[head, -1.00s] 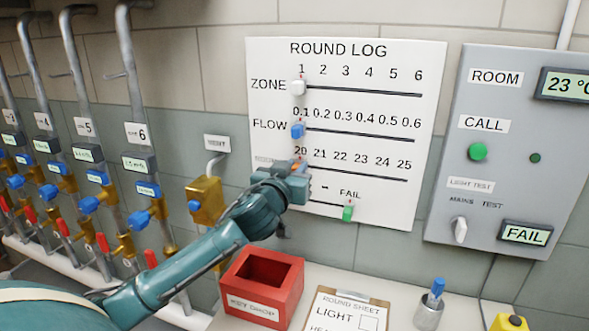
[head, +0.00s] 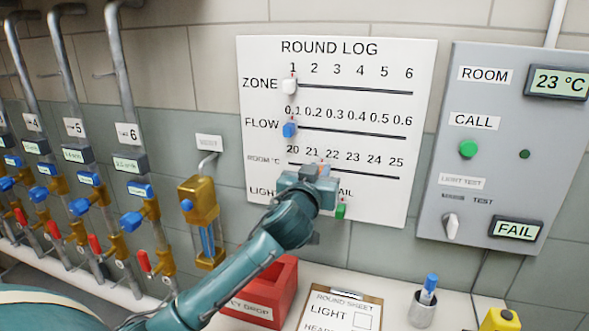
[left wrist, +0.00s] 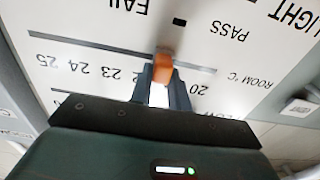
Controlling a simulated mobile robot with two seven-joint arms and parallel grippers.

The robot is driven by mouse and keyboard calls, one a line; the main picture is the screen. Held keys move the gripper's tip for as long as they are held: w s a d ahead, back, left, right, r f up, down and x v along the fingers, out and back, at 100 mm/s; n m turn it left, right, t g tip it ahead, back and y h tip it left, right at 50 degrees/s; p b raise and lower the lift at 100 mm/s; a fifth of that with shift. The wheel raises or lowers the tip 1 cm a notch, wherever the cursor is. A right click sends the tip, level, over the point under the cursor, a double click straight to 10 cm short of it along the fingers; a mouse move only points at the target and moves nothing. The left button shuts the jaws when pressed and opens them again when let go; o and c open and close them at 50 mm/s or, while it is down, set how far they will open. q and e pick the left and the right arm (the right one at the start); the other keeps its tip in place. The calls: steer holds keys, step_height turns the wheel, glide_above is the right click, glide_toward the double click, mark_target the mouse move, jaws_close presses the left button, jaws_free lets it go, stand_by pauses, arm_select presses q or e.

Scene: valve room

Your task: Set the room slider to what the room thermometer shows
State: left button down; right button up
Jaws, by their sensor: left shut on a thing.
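The room thermometer display (head: 559,82) on the grey panel reads 23 °C. The round log board (head: 425,120) has a ROOM °C row marked 20 to 25, third from the top. My left gripper (head: 316,174) is shut on the orange room slider (head: 325,169), which sits around 21 to 22, short of 23; its exact place is partly hidden by the fingers. In the left wrist view the board appears upside down, with the orange slider (left wrist: 163,66) between the fingertips (left wrist: 163,82) on its slot. My right gripper is not in view.
The white zone slider (head: 290,86) is at 1 and the blue flow slider (head: 289,130) at 0.1. A green slider (head: 341,211) sits just below my gripper. A red box (head: 280,290), clipboard (head: 340,312) and pen cup (head: 423,308) stand below. Valves line the left.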

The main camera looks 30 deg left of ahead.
mark_target(353, 168)
arm_select(q)
steer(key=d, duration=0.2)
steer(key=w+d, duration=0.1)
steer(key=d, duration=0.3)
steer(key=shift+w+b, duration=0.25)
steer(key=shift+b, duration=0.05)
steer(key=shift+d, duration=0.25)
steer(key=c, duration=1.3)
jaws_free()
steer(key=shift+s+d, duration=0.1)
steer(key=shift+s, duration=0.25)
steer(key=b+v, duration=0.1)
steer(key=v, duration=1.1)
steer(key=shift+s+b, duration=0.25)
steer(key=shift+b, duration=0.05)
